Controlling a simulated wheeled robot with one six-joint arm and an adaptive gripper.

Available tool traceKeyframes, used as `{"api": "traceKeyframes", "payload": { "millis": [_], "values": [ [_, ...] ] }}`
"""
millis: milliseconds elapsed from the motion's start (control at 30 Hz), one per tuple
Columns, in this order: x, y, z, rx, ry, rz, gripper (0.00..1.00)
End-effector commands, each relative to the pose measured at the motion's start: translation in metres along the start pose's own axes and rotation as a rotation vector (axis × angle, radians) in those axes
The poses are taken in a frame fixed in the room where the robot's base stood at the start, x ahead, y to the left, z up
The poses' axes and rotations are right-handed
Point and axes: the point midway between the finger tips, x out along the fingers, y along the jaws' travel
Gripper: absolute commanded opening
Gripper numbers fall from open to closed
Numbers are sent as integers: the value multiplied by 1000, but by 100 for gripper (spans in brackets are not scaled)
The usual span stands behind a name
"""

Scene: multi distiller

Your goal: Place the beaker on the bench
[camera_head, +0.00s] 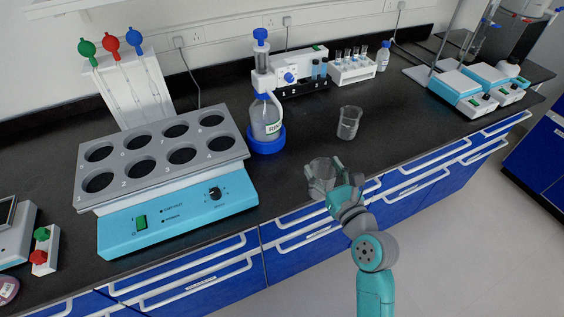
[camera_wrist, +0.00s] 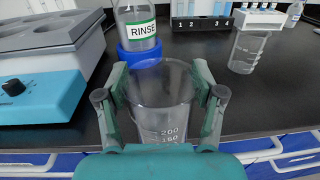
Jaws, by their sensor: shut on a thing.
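A clear glass beaker with white volume marks shows between my gripper's fingers in the wrist view (camera_wrist: 160,115). In the head view the same beaker (camera_head: 321,178) is near the front edge of the black bench (camera_head: 290,160). My gripper (camera_head: 335,178) is shut on the beaker, with one finger on each side of it; it also shows in the wrist view (camera_wrist: 160,100). The beaker looks upright. I cannot tell whether its base touches the bench; the gripper body hides its lower part in the wrist view.
A second beaker (camera_head: 349,123) stands behind and right. A rinse bottle (camera_head: 266,115) in a blue base stands behind. A water bath with several holes (camera_head: 178,215) is at left. A tube rack (camera_head: 350,70) and hot plates (camera_head: 462,88) are farther off. Bench around the second beaker is clear.

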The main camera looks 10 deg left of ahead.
Motion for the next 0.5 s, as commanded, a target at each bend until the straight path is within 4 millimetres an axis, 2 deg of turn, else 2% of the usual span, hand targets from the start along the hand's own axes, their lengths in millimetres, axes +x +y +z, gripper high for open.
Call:
{"api": "traceKeyframes", "payload": {
  "millis": [100,300,400,500],
  "values": [
    [-25,25,3,-1,0,31,4],
    [-45,44,8,-2,-1,56,4],
    [-39,48,9,-3,-2,61,4],
    [-21,50,9,-4,-2,63,4]
  ]
}}
